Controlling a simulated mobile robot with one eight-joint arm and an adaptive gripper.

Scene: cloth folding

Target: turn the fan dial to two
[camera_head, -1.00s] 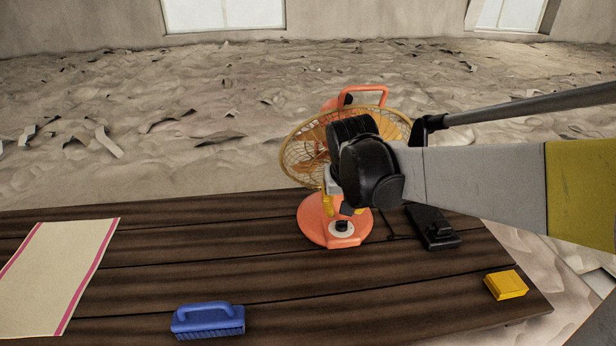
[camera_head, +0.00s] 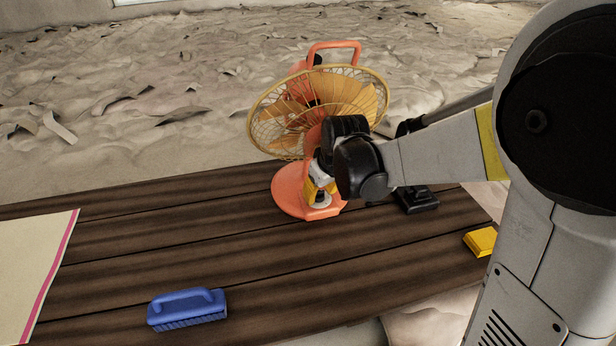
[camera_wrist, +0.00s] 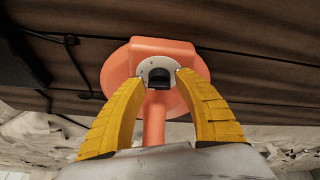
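The orange fan (camera_head: 290,190) with a yellow cage stands on the dark wooden table. Its black dial (camera_wrist: 159,76) sits on a white round plate on the base, seen in the wrist view. My gripper (camera_head: 320,196) is low over the front of the base in the head view. In the wrist view my gripper (camera_wrist: 159,76) has its two yellow fingers apart, one on each side of the dial, with a small gap visible on both sides. The dial's setting cannot be read. In the head view my wrist hides part of the fan's stem and cage.
A blue brush (camera_head: 187,309) lies near the table's front edge. A yellow block (camera_head: 480,241) is at the right edge, and a black device (camera_head: 417,200) lies behind my wrist. A beige cloth (camera_head: 30,265) with a pink stripe is at left. The middle of the table is clear.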

